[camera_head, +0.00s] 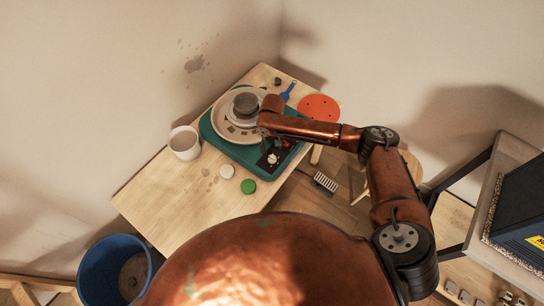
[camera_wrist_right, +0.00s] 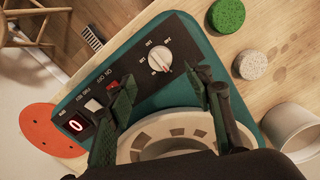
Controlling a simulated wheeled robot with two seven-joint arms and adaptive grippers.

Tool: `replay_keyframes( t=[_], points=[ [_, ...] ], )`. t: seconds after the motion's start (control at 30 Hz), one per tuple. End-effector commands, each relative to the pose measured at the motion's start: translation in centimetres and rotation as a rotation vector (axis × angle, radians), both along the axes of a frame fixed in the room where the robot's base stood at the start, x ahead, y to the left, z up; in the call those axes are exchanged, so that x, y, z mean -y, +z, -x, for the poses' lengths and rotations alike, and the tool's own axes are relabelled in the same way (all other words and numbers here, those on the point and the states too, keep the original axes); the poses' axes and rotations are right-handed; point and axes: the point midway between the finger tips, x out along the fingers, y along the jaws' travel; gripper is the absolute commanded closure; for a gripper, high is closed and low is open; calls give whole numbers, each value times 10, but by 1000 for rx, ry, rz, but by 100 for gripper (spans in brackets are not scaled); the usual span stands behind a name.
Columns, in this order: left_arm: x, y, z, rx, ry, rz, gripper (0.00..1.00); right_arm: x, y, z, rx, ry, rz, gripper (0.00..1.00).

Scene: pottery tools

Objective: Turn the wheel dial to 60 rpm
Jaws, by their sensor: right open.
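The wheel dial (camera_wrist_right: 160,58) is a round white knob on a black control panel (camera_wrist_right: 128,50), with small white markings around it and a reddish pointer mark. Its setting is too small to read surely. A red-lit display (camera_wrist_right: 76,125) on the panel reads 0. In the head view the dial (camera_head: 272,158) sits at the near right of the teal pottery wheel base (camera_head: 232,150). My right gripper (camera_wrist_right: 166,77) is open, its fingers spread either side of the dial in the picture, apparently above the panel and not closed on it. It also shows in the head view (camera_head: 266,128). My left gripper is out of view.
The wheel's pale round pan (camera_wrist_right: 180,128) lies under the right gripper. A red switch (camera_wrist_right: 112,83) and a white switch (camera_wrist_right: 93,105) are close to the left finger. A white bucket (camera_head: 184,143), green sponge (camera_head: 248,186) and pale disc (camera_head: 227,171) stand nearby. The table's near left is clear.

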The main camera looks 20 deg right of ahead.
Motion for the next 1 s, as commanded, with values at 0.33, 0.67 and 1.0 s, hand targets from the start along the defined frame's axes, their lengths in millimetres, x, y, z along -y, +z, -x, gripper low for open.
replay_keyframes(
  t=[0.33,0.67,1.0],
  points=[
    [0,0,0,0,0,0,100,0,-51,1,-3,-1,1,53],
    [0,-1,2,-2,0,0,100,0,-75,0,0,0,0,53],
    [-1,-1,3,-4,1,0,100,0,-75,0,0,0,0,62]
  ],
)
